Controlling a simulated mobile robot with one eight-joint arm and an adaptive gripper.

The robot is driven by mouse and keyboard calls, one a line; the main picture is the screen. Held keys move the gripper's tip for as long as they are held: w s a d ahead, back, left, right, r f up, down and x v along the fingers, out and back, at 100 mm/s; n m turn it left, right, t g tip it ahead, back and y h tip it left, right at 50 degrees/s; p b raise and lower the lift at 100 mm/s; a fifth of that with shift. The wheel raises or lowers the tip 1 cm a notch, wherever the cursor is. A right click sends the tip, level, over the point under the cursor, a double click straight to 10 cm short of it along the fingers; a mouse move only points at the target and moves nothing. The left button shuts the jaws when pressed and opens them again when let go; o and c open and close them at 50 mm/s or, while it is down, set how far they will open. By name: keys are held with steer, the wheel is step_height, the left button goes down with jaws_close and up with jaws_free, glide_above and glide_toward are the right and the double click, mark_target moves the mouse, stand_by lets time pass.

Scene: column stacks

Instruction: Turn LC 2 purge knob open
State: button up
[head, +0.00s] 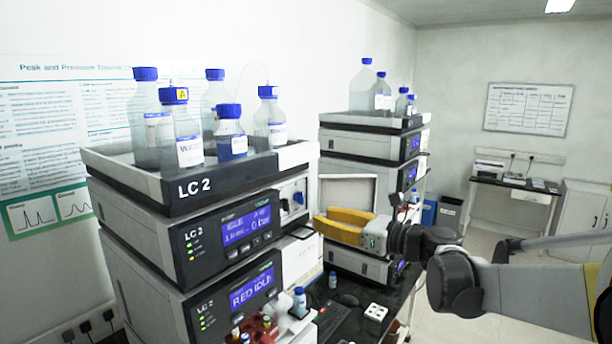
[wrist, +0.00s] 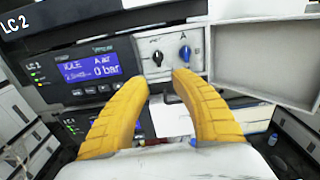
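The LC 2 stack (head: 181,187) stands at left in the head view, with a pump display reading 0 bar. Its pale side panel (wrist: 168,75) carries a black knob (wrist: 157,58) and a blue knob (wrist: 185,54); the blue knob also shows in the head view (head: 298,198). The small markings are too blurred to tell which knob is the purge knob. My gripper (wrist: 163,82) is open and empty, with its yellow fingertips apart just below the knobs in the wrist view. In the head view my gripper (head: 318,223) is right of the panel.
Solvent bottles (head: 190,152) stand in the tray on top of the stack. A second stack (head: 365,145) with bottles stands behind. A blank pale panel (wrist: 264,60) lies right of the knobs. Small vials and a bottle (head: 299,302) sit at the stack's lower front.

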mark_target(288, 204)
steer(key=x, duration=0.3)
steer(key=p+x, duration=0.1)
steer(key=x, duration=0.3)
steer(key=r+x, duration=0.1)
steer(key=x, duration=0.3)
steer(key=shift+s+a+p, duration=0.15)
steer(key=shift+p, duration=0.25)
jaws_close()
